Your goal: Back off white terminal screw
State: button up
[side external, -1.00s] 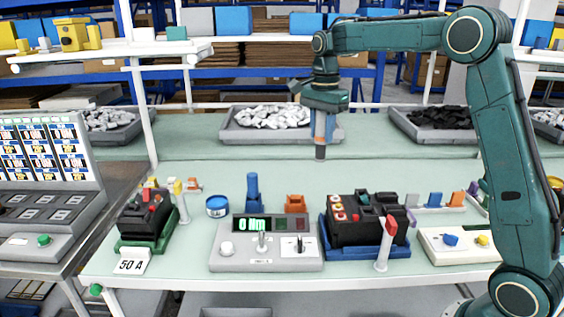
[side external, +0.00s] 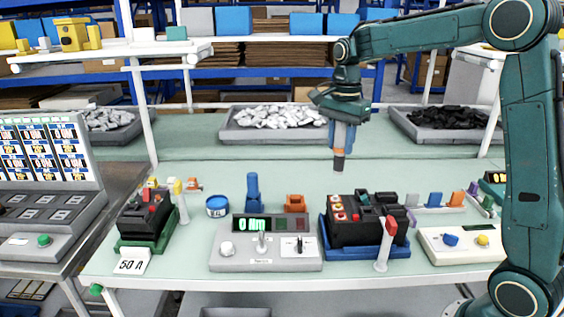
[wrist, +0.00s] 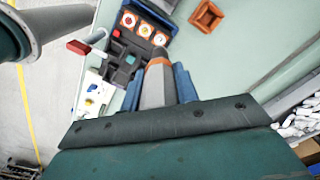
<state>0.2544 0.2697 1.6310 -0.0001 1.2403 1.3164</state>
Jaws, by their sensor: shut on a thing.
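My gripper (side external: 343,136) is shut on a tool with a grey body and an orange band (side external: 339,160). The tool points down and hangs in the air above and behind the black breaker (side external: 372,233). In the wrist view the tool (wrist: 157,85) shows between the blue fingers of my gripper (wrist: 158,90). The breaker sits in a blue holder (side external: 370,254). Several round terminals in coloured surrounds (side external: 340,207) line its left side, and they also show in the wrist view (wrist: 145,30). The tool tip is apart from the breaker.
A grey meter box (side external: 266,248) reading about 0 Nm stands left of the breaker. A red-topped post (side external: 384,250) stands at its front. An orange open box (side external: 295,203) and a blue stand (side external: 253,192) are behind the meter. A second breaker (side external: 145,217) is far left.

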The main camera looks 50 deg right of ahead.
aim_at(338, 170)
jog(key=shift+f, duration=0.15)
jog(key=shift+f, duration=3.05)
jog(key=shift+f, duration=0.75)
dwell(0.6)
jog(key=shift+r, duration=0.15)
dwell(0.7)
jog(key=shift+r, duration=3)
